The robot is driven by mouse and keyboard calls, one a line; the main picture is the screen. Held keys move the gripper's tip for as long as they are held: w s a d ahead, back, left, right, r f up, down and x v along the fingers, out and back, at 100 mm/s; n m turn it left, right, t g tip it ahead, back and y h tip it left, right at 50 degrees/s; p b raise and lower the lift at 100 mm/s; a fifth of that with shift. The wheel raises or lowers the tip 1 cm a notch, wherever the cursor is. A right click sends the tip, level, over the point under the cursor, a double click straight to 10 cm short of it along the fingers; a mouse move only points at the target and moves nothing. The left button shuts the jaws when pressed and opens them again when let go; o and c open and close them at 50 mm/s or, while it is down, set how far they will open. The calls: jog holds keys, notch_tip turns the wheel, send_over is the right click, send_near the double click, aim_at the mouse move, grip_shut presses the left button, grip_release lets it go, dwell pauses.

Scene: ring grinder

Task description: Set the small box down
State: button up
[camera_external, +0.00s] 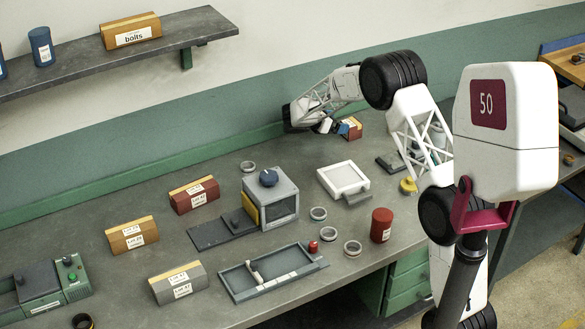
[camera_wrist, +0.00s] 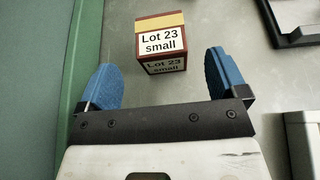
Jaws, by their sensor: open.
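The small box (camera_wrist: 161,42) is red and tan with white labels reading "Lot 23 small". In the wrist view it stands on the grey bench top just beyond my fingertips, between their lines. It also shows in the external view (camera_external: 352,127), at the back of the bench. My gripper (camera_wrist: 163,75) has two blue fingers spread wide with nothing between them. In the external view my gripper (camera_external: 328,126) is low over the bench, close to the box on its left side, partly hidden by my arm.
The green back edge (camera_wrist: 86,45) of the bench runs close along my gripper's left. A white square tray (camera_external: 343,178) stands in front. Red, tan and grey boxes, a grinder (camera_external: 270,200), several rings and a red can (camera_external: 381,225) stand further along the bench.

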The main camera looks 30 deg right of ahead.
jog(key=shift+v, duration=2.2)
jog(key=s+a+r+m+y, duration=0.25)
jog(key=s+r, duration=0.25)
jog(key=s, duration=0.5)
jog(key=s+a+r+m+y, duration=0.1)
jog(key=s+r+m+y, duration=0.1)
jog(key=s+r+m, duration=0.5)
jog(key=s+a+r+n+y, duration=0.15)
jog(key=s+r, duration=0.25)
jog(key=s, duration=0.8)
jog(key=s+a+m+t+y, duration=0.1)
jog(key=s+a+m+y, duration=0.2)
jog(key=s, duration=1.2)
jog(key=s+a+m+t+y, duration=0.1)
jog(key=s+a+m+y, duration=0.3)
jog(key=s, duration=1.1)
jog(key=a+m, duration=0.2)
jog(key=m, duration=0.1)
jog(key=shift+s+a+f+t, duration=0.2)
jog(key=shift+s+t, duration=0.05)
jog(key=shift+t, duration=0.05)
